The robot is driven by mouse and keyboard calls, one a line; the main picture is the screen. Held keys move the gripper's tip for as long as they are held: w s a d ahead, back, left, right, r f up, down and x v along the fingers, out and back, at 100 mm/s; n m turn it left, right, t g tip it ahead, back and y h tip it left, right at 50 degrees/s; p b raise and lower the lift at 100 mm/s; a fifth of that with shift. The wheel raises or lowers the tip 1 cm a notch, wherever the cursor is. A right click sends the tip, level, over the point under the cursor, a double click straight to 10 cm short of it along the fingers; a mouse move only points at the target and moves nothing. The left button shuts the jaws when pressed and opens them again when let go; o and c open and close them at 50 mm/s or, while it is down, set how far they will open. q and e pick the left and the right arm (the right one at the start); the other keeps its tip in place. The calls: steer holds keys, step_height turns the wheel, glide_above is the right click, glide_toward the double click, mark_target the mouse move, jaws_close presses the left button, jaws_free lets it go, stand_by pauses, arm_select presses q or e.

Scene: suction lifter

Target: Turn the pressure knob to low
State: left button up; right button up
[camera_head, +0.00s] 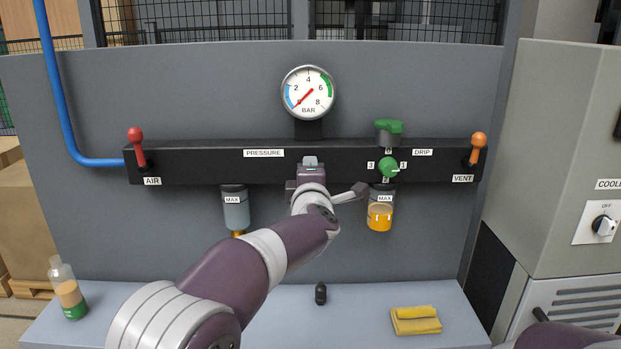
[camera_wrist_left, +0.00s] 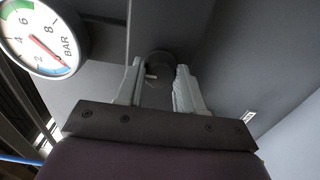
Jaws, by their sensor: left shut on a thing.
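The pressure knob (camera_wrist_left: 159,62) is a dark round part between my left fingers in the left wrist view. In the head view my gripper and wrist hide it. My left gripper (camera_head: 310,163) is at the black manifold bar (camera_head: 220,165), right of the PRESSURE label (camera_head: 263,153) and below the gauge. In the left wrist view my left gripper (camera_wrist_left: 158,85) is shut on the knob, one finger on each side. Any marks on the knob are not readable. The round gauge (camera_head: 308,93) has its red needle pointing down-left, near the bottom of the scale. My right gripper is out of view.
A red AIR lever (camera_head: 137,142) and an orange VENT lever (camera_head: 477,147) stand at the bar's ends. A green drip knob (camera_head: 388,167) and amber bowl (camera_head: 380,216) are right of my gripper.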

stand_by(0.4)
arm_select(q)
steer(key=o, duration=1)
steer(key=shift+o, duration=0.2)
steer(key=s+b, duration=0.3)
steer(key=s, duration=0.9)
steer(key=shift+s, duration=0.35)
